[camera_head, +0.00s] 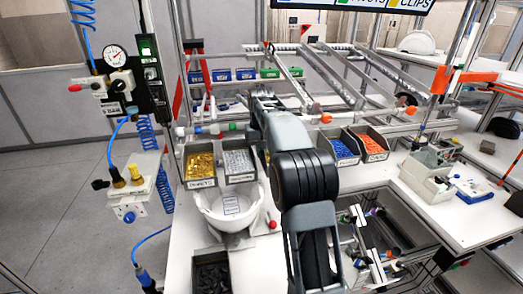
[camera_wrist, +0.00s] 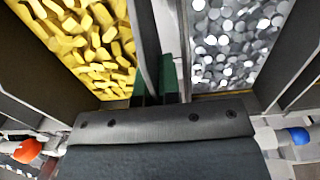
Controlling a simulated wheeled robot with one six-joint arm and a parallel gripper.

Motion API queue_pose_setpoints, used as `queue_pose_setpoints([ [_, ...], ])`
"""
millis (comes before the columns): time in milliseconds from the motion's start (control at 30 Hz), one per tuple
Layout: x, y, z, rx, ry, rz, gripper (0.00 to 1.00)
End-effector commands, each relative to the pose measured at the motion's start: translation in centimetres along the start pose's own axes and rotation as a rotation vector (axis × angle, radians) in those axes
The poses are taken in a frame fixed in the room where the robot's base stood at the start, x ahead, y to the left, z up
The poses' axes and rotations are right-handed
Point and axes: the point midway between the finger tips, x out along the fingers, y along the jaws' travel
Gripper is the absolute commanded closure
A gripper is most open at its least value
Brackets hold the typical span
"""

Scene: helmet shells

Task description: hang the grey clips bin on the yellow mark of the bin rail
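A grey bin of yellow pieces (camera_head: 200,168) stands on the bench, beside a grey bin of silver pieces (camera_head: 239,165). The wrist view shows yellow pieces (camera_wrist: 95,45) at left and silver pieces (camera_wrist: 228,38) at right. I cannot read for sure which label says clips. My gripper (camera_wrist: 158,85) is low at the facing walls of these bins, its dark green fingers either side of a thin wall. Whether they press on it is unclear. In the head view my arm hides the gripper. A rear rail carries small blue boxes (camera_head: 222,75) and green boxes (camera_head: 270,72). No yellow mark is clear.
A white helmet shell (camera_head: 230,207) and a dark-filled bin (camera_head: 212,275) sit in front. Bins of blue pieces (camera_head: 344,147) and orange pieces (camera_head: 372,146) stand right of my arm. A sloping metal frame (camera_head: 360,80) rises behind.

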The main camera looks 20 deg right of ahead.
Motion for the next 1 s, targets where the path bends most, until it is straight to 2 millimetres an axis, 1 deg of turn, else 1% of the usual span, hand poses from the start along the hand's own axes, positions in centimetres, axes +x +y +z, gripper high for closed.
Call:
queue_pose_setpoints([
  [133,-0.3,0.0,-1.0,0.000,0.000,0.000,1.00],
  [533,-0.2,0.0,-3.3,0.000,0.000,0.000,1.00],
  [633,0.9,0.0,-3.2,0.000,0.001,0.000,1.00],
  [1000,2.1,0.0,-3.3,-0.001,0.003,0.000,1.00],
])
